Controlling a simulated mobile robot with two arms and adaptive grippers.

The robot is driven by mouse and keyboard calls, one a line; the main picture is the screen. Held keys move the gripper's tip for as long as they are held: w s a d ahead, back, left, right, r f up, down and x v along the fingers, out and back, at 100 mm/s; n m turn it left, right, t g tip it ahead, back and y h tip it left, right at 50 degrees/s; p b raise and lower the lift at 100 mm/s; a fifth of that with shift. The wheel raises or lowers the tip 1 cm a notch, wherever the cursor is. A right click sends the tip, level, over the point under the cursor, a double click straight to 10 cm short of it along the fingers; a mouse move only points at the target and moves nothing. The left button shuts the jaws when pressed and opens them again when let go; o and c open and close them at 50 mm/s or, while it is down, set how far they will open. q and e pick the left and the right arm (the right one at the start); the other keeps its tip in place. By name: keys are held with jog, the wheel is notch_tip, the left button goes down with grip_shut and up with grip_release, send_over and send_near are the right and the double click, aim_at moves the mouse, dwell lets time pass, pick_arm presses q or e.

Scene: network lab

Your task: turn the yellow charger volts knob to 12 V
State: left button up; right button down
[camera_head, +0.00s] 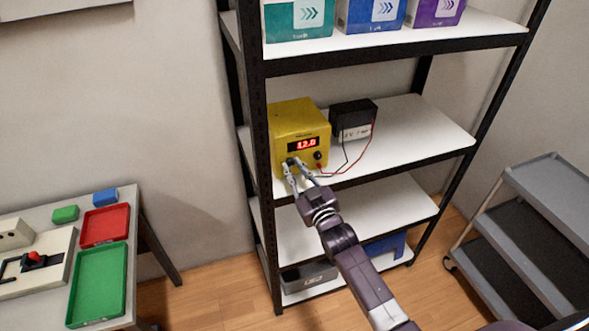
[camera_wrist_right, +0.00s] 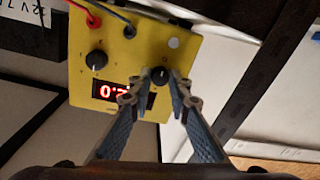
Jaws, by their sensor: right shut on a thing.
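The yellow charger (camera_head: 298,120) stands on the middle shelf; its red display (camera_head: 303,143) reads 12.0. My right gripper (camera_head: 297,172) reaches its front face from below and is shut on a black knob at the lower left. In the right wrist view the charger (camera_wrist_right: 140,50) appears upside down, and the fingertips pinch the black knob (camera_wrist_right: 160,75) from both sides. There the fingers partly cover the display (camera_wrist_right: 108,90). A second black knob (camera_wrist_right: 96,61) is free. My left gripper is not in view.
A black battery (camera_head: 353,119) stands right of the charger, joined by red and black leads. The shelf (camera_head: 420,135) is bare at its right. Dark posts flank the rack. A table (camera_head: 122,197) with trays is at left, a grey cart (camera_head: 550,180) at right.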

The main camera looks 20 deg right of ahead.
jog(key=c, duration=1.8)
grip_release()
jog(key=shift+s, duration=0.1)
jog(key=s+d, duration=0.1)
jog(key=s, duration=1)
jog(key=shift+s, duration=0.4)
jog(key=shift+d, duration=0.1)
